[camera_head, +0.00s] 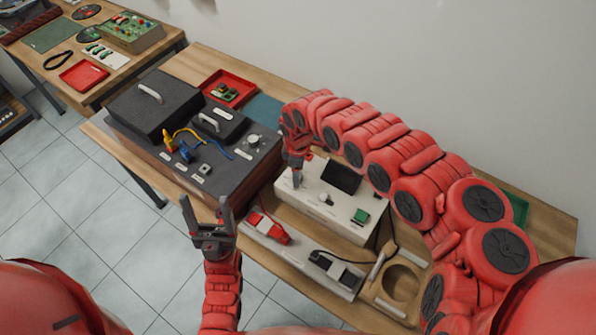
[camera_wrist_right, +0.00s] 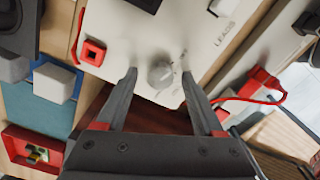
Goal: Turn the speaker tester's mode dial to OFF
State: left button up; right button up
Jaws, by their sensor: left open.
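The speaker tester is a cream box (camera_head: 335,217) with a dark screen and a green button; its left end fills much of the right wrist view (camera_wrist_right: 140,45). A round grey dial (camera_wrist_right: 160,73) sits on its top panel near that end. My right gripper (camera_wrist_right: 158,78) is open, its fingers on either side of the dial with small gaps seeming to show. In the head view my right gripper (camera_head: 296,170) comes down over the tester's left end and hides that dial. The dial's marks are too blurred to read. My left gripper (camera_head: 206,206) is open and empty, in front of the bench.
A dark device (camera_head: 225,165) with colored leads stands left of the tester. A tray with a red clip (camera_head: 268,228) and a black tool (camera_head: 335,267) lies in front. A red tray (camera_head: 228,88) and teal mat (camera_head: 265,110) lie behind. A wooden holder (camera_head: 398,284) stands front right.

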notch_tip(320, 180, up, 17)
jog(key=p, duration=0.1)
jog(key=shift+r+p, duration=0.2)
jog(key=shift+p, duration=0.2)
dwell(0.4)
